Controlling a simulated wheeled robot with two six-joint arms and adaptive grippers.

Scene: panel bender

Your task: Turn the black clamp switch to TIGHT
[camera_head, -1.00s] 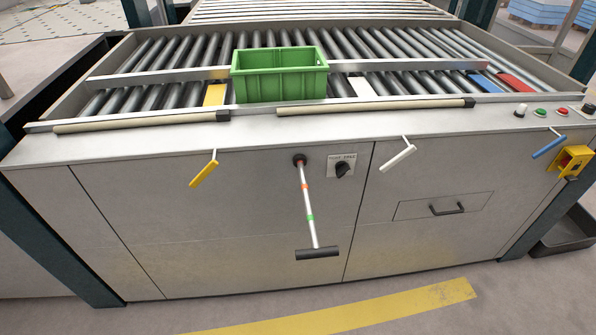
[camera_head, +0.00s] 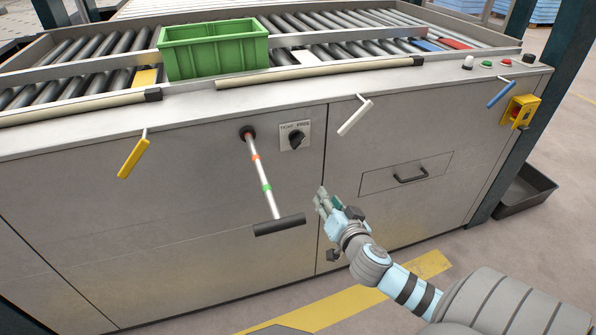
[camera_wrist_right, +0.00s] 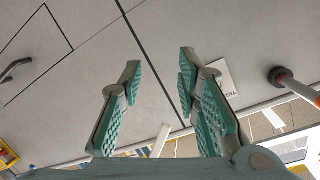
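The black clamp switch (camera_head: 297,139) sits on a pale plate on the front panel, right of the lever's pivot. Lettering that looks like TIGHT and FREE runs along the plate's top; I cannot tell for sure which word the knob points to. In the right wrist view the plate (camera_wrist_right: 222,75) shows upside down, partly behind a finger, and the knob is hidden. My right gripper (camera_head: 323,197) is below and right of the switch, apart from it. Its two green-padded fingers (camera_wrist_right: 158,78) are spread with nothing between them. My left gripper is not in view.
A T-handled lever (camera_head: 264,180) hangs just left of the switch. A white handle (camera_head: 354,115) sticks out on its right, a yellow one (camera_head: 133,156) far left. A drawer (camera_head: 376,181) is at right. A green crate (camera_head: 213,51) stands on the rollers above.

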